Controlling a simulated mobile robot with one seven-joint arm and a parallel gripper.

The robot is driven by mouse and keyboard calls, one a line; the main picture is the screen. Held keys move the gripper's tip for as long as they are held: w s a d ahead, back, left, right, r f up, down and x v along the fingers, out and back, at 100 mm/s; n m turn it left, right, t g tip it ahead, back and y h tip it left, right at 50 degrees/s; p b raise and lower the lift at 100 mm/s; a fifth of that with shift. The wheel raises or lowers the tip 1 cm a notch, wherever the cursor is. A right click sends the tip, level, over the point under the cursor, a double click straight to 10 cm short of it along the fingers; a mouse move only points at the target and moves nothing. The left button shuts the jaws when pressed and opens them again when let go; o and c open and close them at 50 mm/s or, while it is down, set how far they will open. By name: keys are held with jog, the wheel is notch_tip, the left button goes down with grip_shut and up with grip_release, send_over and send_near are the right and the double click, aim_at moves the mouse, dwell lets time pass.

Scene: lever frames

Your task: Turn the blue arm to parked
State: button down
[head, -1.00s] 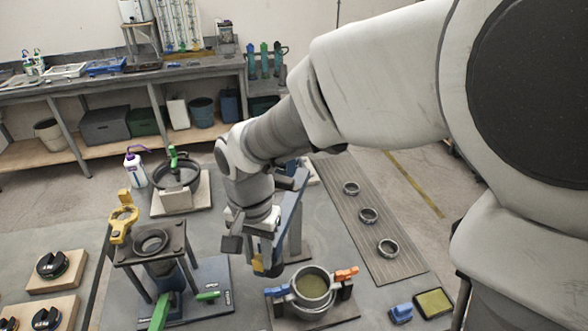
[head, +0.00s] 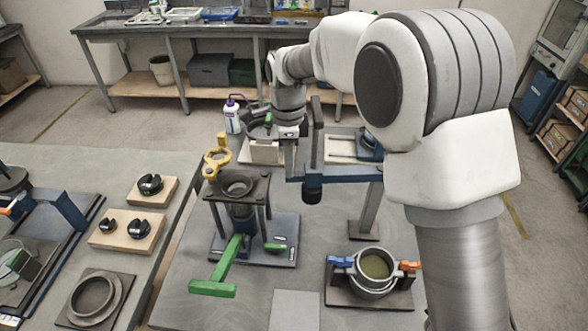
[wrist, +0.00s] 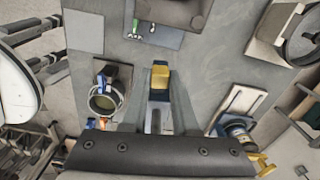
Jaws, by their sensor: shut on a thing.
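The blue arm (head: 345,176) reaches level across from its grey post (head: 366,215) toward the left in the head view. A dark cylinder (head: 312,192) hangs under it. My gripper (head: 290,165) is at the left end of the blue arm and is shut on it; the exact contact is partly hidden. In the wrist view my gripper (wrist: 160,105) shows as two grey fingers on either side of a yellow-tipped block (wrist: 160,76) with blue below it. I cannot make out a parked mark.
Left of the arm stands a black-topped press (head: 238,185) with a green handle (head: 222,265) and a yellow ring clamp (head: 216,158). A clamped cup (head: 374,268) sits in front of the post. A white bottle (head: 233,116) stands behind.

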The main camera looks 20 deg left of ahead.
jog(key=w, duration=0.1)
jog(key=w+a+m+p, duration=0.1)
jog(key=w, duration=0.1)
jog(key=shift+r+m, duration=0.1)
jog(key=shift+m, duration=0.2)
jog(key=c, duration=0.7)
grip_release()
jog(key=shift+w, duration=0.15)
notch_tip(320, 180, up, 17)
jog(key=shift+r, duration=0.15)
